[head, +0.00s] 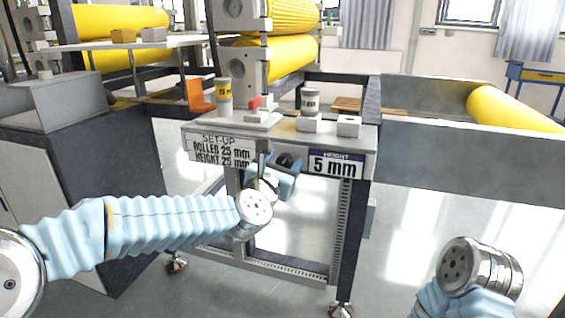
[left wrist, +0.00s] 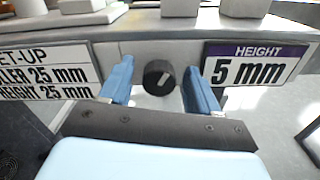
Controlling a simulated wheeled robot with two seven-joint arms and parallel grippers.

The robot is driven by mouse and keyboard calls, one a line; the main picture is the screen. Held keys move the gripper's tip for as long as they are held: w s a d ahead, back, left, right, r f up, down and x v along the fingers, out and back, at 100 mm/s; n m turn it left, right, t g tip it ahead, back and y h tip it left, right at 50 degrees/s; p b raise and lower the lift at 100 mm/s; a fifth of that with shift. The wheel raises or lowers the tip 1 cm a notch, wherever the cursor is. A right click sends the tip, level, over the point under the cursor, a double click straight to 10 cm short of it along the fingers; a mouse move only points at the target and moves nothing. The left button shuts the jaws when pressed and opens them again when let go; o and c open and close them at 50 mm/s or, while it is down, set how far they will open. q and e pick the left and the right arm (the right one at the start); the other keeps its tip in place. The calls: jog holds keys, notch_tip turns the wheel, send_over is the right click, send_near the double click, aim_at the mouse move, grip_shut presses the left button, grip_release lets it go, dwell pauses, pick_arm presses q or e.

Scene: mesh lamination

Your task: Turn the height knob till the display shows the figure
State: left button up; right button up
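In the head view the knob (head: 287,160) is partly covered by my left gripper (head: 281,170). In the left wrist view my left gripper (left wrist: 160,85) has its two blue fingers apart, one on each side of the knob, with gaps showing. The height display (head: 336,164), right of the knob, reads 5 mm; it also shows in the left wrist view (left wrist: 255,66). The set-up sign (head: 222,151) on the left reads roller 25 mm, height 25 mm.
On the tabletop (head: 285,128) stand a yellow-labelled weight (head: 223,98), a grey-labelled weight (head: 310,101) and light blocks (head: 348,126). Yellow rollers (head: 270,58) are behind. A grey cabinet (head: 90,150) is at left. My right arm is low at right, its fingers out of view.

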pick_arm(q)
jog(key=c, duration=1)
